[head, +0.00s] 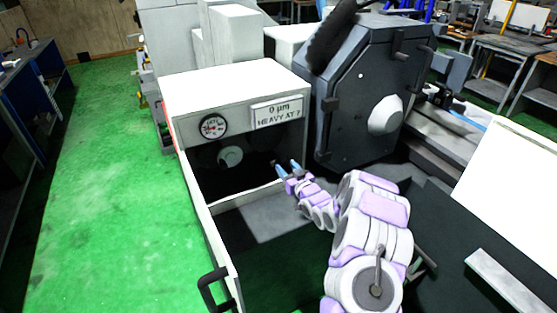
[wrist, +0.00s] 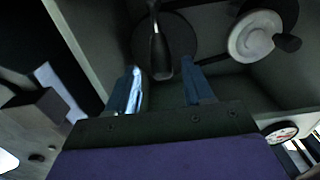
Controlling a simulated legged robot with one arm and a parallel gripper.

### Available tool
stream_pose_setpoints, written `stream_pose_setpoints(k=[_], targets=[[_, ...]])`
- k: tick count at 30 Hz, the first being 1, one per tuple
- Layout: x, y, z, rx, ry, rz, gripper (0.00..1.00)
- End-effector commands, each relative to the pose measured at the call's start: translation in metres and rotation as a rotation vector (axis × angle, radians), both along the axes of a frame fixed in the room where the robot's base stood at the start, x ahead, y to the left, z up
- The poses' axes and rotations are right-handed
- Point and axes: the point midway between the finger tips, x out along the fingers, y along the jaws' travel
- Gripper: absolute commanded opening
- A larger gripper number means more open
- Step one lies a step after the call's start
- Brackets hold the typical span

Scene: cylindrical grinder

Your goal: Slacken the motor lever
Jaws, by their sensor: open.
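The motor lever is probably the dark handle (wrist: 160,52) in the wrist view, hanging from a round dark base (wrist: 180,38) inside the machine's recess. My gripper (wrist: 160,72) is open, with one blue finger on each side of the handle's lower end. I cannot tell whether either finger touches it, or how deep it lies between them. In the head view my gripper (head: 286,168) reaches into the shadowed opening under the panel. The handle cannot be made out there.
A pale handwheel (wrist: 252,38) with a black knob is right of the handle; it also shows in the head view (head: 230,156). A gauge (head: 213,126) and label plate (head: 277,112) sit above the opening. A dark housing (head: 365,90) stands close right. Green floor is clear at left.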

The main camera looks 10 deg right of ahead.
Motion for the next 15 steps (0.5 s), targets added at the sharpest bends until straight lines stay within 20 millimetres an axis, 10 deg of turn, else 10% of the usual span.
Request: stream_pose_setpoints(k=[15], targets=[[0.06, 0.02, 0.0, -0.001, -0.003, 0.001, 0.52]])
